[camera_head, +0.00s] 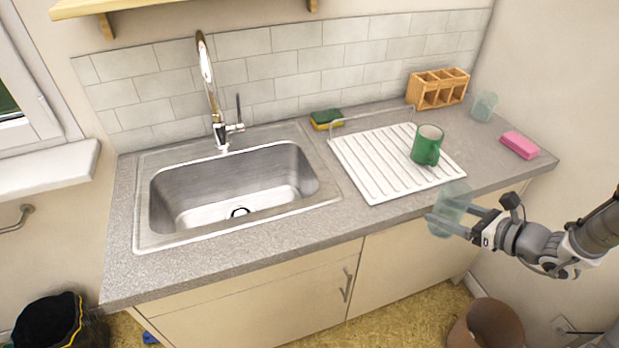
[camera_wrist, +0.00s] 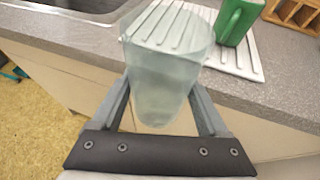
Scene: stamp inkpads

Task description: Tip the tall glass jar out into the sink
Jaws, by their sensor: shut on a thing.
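My gripper (camera_head: 462,223) is shut on a tall glass jar (camera_head: 448,208), a clear bluish one. The jar is upright or close to it, in the air just in front of the counter's front edge, below the drainboard. In the wrist view the jar (camera_wrist: 165,70) stands between the two fingers. I cannot tell clearly what is inside it. The steel sink (camera_head: 232,186) is in the left half of the counter, well to the left of the jar. Its basin looks empty, with a dark drain at the bottom.
A white ribbed drainboard (camera_head: 375,165) with a green mug (camera_head: 427,146) lies between jar and sink. A tall chrome faucet (camera_head: 208,85) stands behind the sink. A sponge (camera_head: 327,119), wooden caddy (camera_head: 438,89), another glass (camera_head: 484,106) and pink block (camera_head: 520,145) sit along the back and right.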

